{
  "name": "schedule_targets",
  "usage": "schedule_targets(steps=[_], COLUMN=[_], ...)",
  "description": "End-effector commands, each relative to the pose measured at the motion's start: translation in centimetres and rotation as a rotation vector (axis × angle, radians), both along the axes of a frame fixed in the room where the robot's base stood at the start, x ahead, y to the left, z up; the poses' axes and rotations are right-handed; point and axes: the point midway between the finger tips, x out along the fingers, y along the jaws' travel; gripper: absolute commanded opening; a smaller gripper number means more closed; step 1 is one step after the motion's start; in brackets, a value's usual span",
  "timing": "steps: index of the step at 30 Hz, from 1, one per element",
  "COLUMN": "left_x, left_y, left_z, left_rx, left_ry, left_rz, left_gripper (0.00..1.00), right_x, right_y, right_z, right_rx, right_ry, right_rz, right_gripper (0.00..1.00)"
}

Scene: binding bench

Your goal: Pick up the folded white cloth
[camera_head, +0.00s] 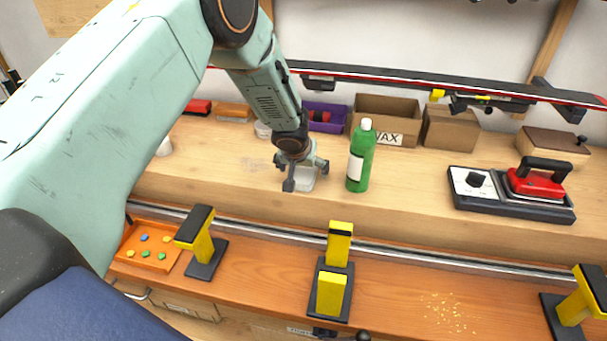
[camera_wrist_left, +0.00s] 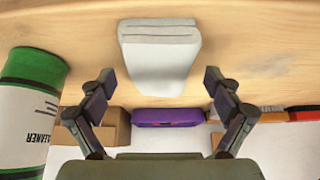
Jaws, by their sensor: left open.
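The folded white cloth (camera_head: 304,184) lies on the upper wooden shelf, left of the green bottle, and is partly hidden by my left gripper in the head view. In the left wrist view the cloth (camera_wrist_left: 160,55) is a thick folded block at the top middle. My left gripper (camera_head: 306,176) is open at the cloth. In the left wrist view the fingers of my left gripper (camera_wrist_left: 158,80) stand apart, one to each side of the cloth, with nothing held between them. I cannot tell whether they touch it. My right gripper is not in view.
The green bottle (camera_head: 362,158) stands close to the right of my left gripper. Behind are cardboard boxes (camera_head: 384,118) and a purple bin (camera_head: 325,116). Yellow clamps (camera_head: 333,270) and an orange tray (camera_head: 128,262) are on the lower bench.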

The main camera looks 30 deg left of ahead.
Motion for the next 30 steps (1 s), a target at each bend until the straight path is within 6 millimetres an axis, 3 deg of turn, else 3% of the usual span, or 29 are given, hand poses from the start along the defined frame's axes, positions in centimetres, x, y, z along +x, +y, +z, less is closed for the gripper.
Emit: schedule_targets(steps=[18, 30], left_x=[-0.02, -0.02], left_y=[0.02, 0.02], left_z=[-0.19, -0.2], left_rx=[0.0, 0.0], left_ry=[0.0, 0.0], left_rz=[0.0, 0.0], left_gripper=[0.9, 0.56], right_x=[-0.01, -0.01], right_y=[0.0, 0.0], right_z=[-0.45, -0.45], right_rx=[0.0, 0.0], right_ry=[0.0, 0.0], right_rz=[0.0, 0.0], right_gripper=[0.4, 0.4])
